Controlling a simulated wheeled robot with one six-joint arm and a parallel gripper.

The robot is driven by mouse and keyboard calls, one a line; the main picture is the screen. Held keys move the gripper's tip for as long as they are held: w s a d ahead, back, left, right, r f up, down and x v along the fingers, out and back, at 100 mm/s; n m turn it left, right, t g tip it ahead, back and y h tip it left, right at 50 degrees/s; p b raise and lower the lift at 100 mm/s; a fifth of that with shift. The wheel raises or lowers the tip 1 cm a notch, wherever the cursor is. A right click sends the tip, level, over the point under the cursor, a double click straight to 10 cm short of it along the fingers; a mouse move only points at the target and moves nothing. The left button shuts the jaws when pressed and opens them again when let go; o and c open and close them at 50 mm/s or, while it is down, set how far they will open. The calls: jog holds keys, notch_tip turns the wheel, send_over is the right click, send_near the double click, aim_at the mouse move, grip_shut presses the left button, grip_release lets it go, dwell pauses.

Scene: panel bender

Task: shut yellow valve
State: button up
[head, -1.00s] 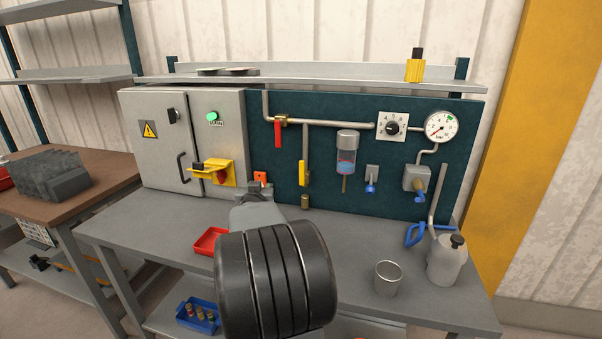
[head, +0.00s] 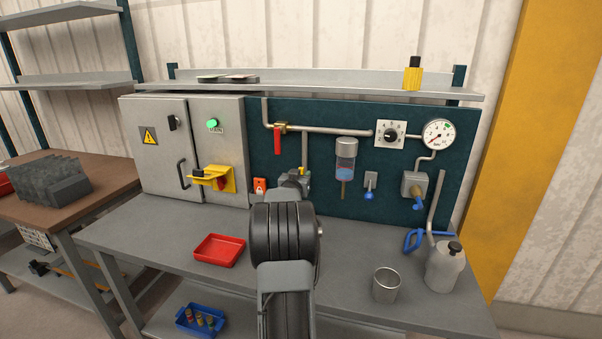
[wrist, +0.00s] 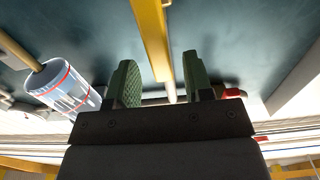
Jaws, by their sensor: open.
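The yellow valve handle (wrist: 151,38) shows in the wrist view as a long yellow bar running from the top edge down to between my two green fingers. My gripper (wrist: 160,64) is open, with one finger on each side of the bar. Gaps show on both sides, and I cannot tell how deep the bar sits between them. In the head view my gripper (head: 294,183) is in front of the teal panel and hides most of the valve. Only a small yellow bit of the handle (head: 302,171) shows, below a grey vertical pipe (head: 304,148).
A red-handled valve (head: 278,141) hangs to the left, and a clear filter bowl (head: 345,164) to the right. A red tray (head: 219,249), a metal cup (head: 386,285) and a grey bottle (head: 445,267) stand on the bench.

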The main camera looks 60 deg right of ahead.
jog(key=shift+x, duration=1)
grip_shut()
